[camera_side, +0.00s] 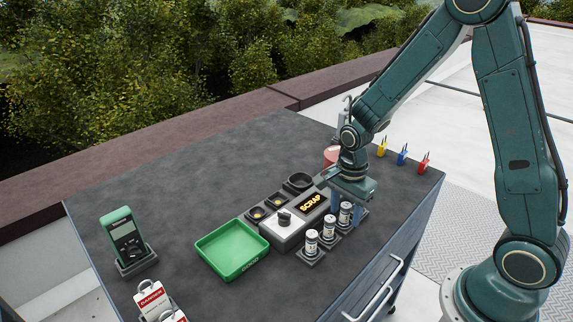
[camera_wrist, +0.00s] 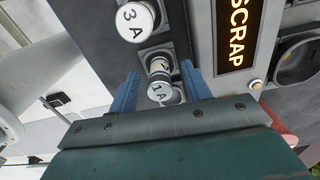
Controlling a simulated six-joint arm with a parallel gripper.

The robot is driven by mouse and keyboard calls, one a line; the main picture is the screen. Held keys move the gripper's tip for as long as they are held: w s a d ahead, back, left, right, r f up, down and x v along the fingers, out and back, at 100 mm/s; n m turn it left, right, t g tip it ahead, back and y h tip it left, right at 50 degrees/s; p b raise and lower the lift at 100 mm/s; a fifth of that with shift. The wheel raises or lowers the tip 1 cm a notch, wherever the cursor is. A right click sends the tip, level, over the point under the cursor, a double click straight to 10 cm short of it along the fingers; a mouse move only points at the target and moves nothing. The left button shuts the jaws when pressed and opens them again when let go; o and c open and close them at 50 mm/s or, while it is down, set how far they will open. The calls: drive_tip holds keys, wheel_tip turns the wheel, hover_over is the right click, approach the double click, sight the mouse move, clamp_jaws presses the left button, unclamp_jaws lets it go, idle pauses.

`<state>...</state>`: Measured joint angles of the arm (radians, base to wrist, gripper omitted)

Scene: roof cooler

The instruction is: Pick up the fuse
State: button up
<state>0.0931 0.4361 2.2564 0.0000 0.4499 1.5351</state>
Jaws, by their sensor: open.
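Three white cylindrical fuses stand upright in dark holders in a row: the near-left fuse (camera_side: 311,243), the middle fuse (camera_side: 328,229) and the far-right fuse (camera_side: 345,213). My gripper (camera_side: 348,210) points down over the far-right one, open, with blue fingers either side of it. In the wrist view my gripper (camera_wrist: 160,72) has a fuse marked "1 A" (camera_wrist: 160,91) between its spread fingers, with a gap showing on each side. A fuse marked "3 A" (camera_wrist: 137,20) stands outside the fingers, up and left.
A grey box with a lit SCRAP sign (camera_side: 311,202) stands beside the fuses. A green tray (camera_side: 232,250) and a green meter (camera_side: 123,233) are to the left. Red, blue and yellow pieces (camera_side: 402,155) stand behind my gripper. The table's far left is clear.

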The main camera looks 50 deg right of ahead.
drive_tip(key=shift+f, duration=0.3)
clamp_jaws()
idle(0.4)
